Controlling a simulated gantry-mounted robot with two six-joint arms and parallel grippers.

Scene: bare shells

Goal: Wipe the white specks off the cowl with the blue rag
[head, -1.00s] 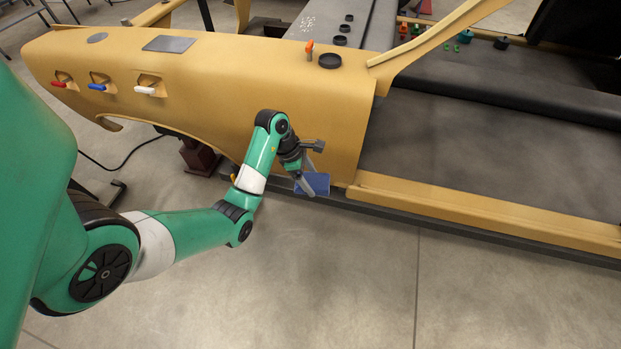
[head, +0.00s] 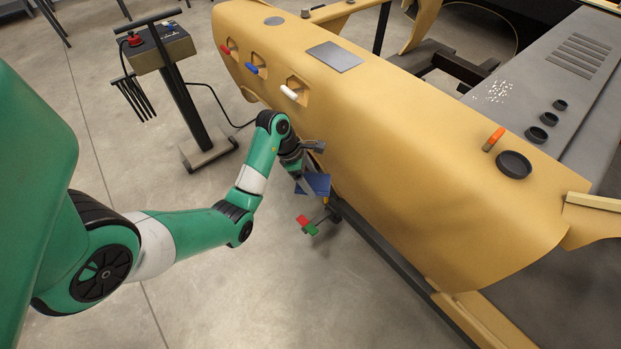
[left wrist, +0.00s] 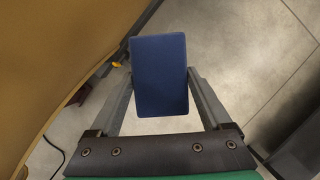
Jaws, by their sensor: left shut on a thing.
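The blue rag (head: 316,184) is a flat rectangular pad held at the tips of my left gripper (head: 306,180), beside the yellow fender and over the floor side. In the left wrist view the rag (left wrist: 159,76) sits between the two fingers of the left gripper (left wrist: 160,92). The white specks (head: 497,91) lie in a cluster on the grey cowl (head: 570,85), at the upper right of the head view. The yellow fender stands between my left gripper and the cowl. My right gripper is not in view.
The yellow fender (head: 390,130) carries an orange-tipped marker (head: 493,139), a black round dish (head: 514,164) and a grey plate (head: 334,57). Small black cups (head: 549,119) sit on the cowl near the specks. A control stand (head: 175,80) stands on the floor at upper left.

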